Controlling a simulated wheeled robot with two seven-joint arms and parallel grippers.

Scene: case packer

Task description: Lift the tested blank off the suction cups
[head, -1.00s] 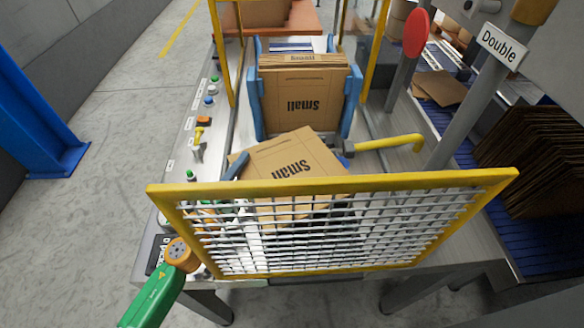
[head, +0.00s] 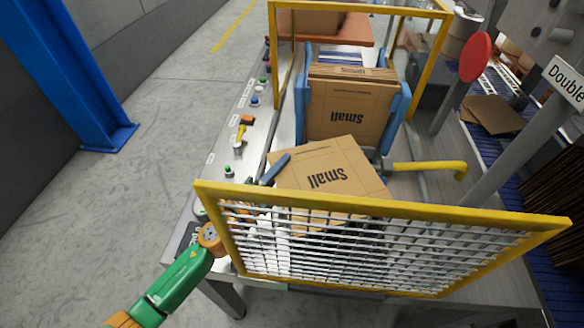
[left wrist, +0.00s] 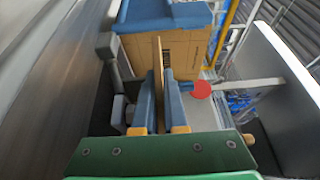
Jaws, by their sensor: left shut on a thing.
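The tested blank (head: 330,172), a flat brown cardboard sheet printed "Small", lies tilted behind the yellow mesh guard. My left gripper (head: 275,169) is at its left edge, with one blue finger showing over the sheet. In the left wrist view, the two blue fingers (left wrist: 161,100) are shut on the blank (left wrist: 158,62), which shows as a thin upright edge between them. The suction cups are hidden behind the blank and mesh, so I cannot tell whether the blank touches them. My right gripper is not in view.
The yellow-framed mesh guard (head: 380,252) stands in front of the blank. Behind it, a stack of "Small" blanks (head: 350,110) sits between blue side guides (head: 395,118). A yellow handle (head: 430,167) is to the right. A button panel (head: 240,135) runs along the left.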

